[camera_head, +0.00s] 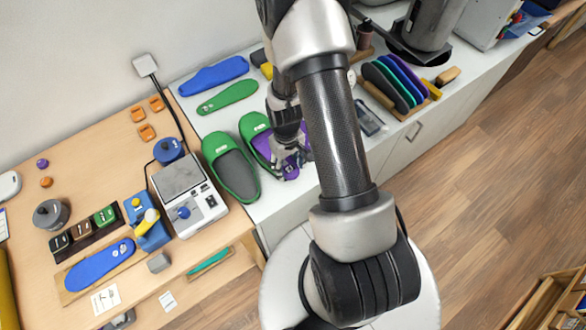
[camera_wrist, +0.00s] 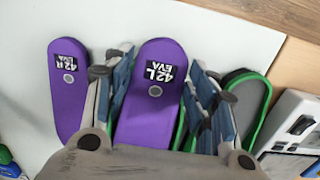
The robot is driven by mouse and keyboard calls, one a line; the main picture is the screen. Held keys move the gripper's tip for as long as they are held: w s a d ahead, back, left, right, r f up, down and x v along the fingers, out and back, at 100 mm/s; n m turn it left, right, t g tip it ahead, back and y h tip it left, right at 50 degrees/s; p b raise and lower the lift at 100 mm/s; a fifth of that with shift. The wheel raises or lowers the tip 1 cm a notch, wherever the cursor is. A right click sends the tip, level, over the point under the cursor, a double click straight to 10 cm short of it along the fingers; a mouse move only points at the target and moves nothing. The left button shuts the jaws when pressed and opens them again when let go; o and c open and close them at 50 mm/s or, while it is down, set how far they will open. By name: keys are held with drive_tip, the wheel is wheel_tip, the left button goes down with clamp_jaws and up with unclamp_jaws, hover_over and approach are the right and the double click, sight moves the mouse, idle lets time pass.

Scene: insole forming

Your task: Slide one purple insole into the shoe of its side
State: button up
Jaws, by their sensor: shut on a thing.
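My gripper (camera_wrist: 158,88) is shut across a purple insole (camera_wrist: 150,100) labelled "42 L EVA", with a finger on each long side. In the head view it (camera_head: 290,168) shows below my gripper (camera_head: 287,150), lined up with a green shoe (camera_head: 251,125). Green edges of that shoe show beside the insole in the wrist view; how far the insole is inside is hidden. A second green shoe (camera_head: 217,148) with a grey inside lies left of it and shows in the wrist view (camera_wrist: 245,95). Another purple insole (camera_wrist: 68,90), labelled "42 R EVA", lies flat on the white surface.
A blue shape (camera_head: 213,75) and a green one (camera_head: 227,96) lie behind the shoes. A scale (camera_head: 190,195) stands close on the left. A rack of coloured insoles (camera_head: 395,82) is at the right. My arm covers the middle of the counter.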

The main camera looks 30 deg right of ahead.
drive_tip(key=shift+w+f+b, duration=0.2)
drive_tip(key=shift+w, duration=0.6)
drive_tip(key=shift+w+f+b, duration=0.15)
drive_tip(key=shift+w+b, duration=0.05)
drive_tip(key=shift+w, duration=0.7)
drive_tip(key=o, duration=0.9)
drive_tip(key=shift+r, duration=0.1)
drive_tip(key=r, duration=1.2)
drive_tip(key=shift+w, duration=0.2)
drive_tip(key=shift+f, duration=0.1)
drive_tip(key=shift+c, duration=0.4)
